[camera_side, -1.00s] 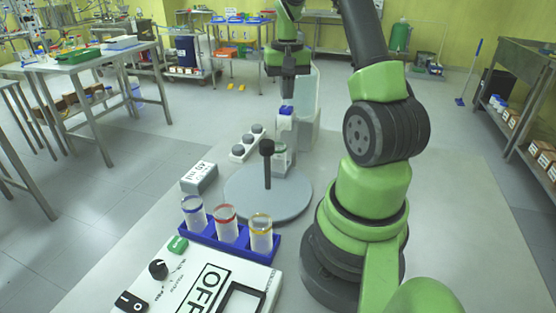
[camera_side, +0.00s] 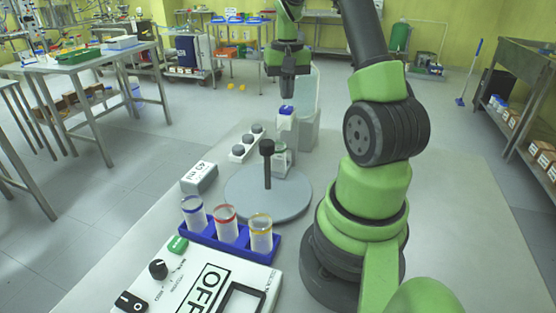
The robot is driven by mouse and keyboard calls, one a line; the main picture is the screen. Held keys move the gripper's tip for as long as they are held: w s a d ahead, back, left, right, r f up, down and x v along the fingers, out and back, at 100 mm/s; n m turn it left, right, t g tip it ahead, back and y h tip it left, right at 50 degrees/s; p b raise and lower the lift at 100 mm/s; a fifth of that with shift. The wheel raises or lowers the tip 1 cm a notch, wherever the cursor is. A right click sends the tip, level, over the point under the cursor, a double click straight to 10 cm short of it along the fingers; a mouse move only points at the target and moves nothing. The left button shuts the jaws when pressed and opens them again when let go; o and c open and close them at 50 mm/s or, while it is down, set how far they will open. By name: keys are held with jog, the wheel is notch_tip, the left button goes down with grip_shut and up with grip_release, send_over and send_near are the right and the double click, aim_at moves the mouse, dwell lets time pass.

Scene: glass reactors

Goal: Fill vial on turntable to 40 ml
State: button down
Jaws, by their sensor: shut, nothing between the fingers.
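A clear vial (camera_side: 280,161) stands at the turntable's far side, partly hidden by the post. Behind it is a white dispenser (camera_side: 285,128) with a blue top (camera_side: 286,110). A grey box (camera_side: 199,178) left of the turntable carries a label that seems to read 40 ml. My gripper (camera_side: 287,93) points down above the blue top, apart from it, shut and empty.
A blue rack (camera_side: 232,247) with three vials, ringed blue, red and yellow, stands in front of the turntable. A control panel (camera_side: 205,285) reading OFF is at the front. A white strip with grey round pieces (camera_side: 238,151) lies behind the box. A clear panel (camera_side: 308,105) stands beside the dispenser.

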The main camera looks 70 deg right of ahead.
jog(key=shift+f, duration=0.1)
dwell(0.3)
jog(key=shift+f, duration=1.3)
dwell(6.3)
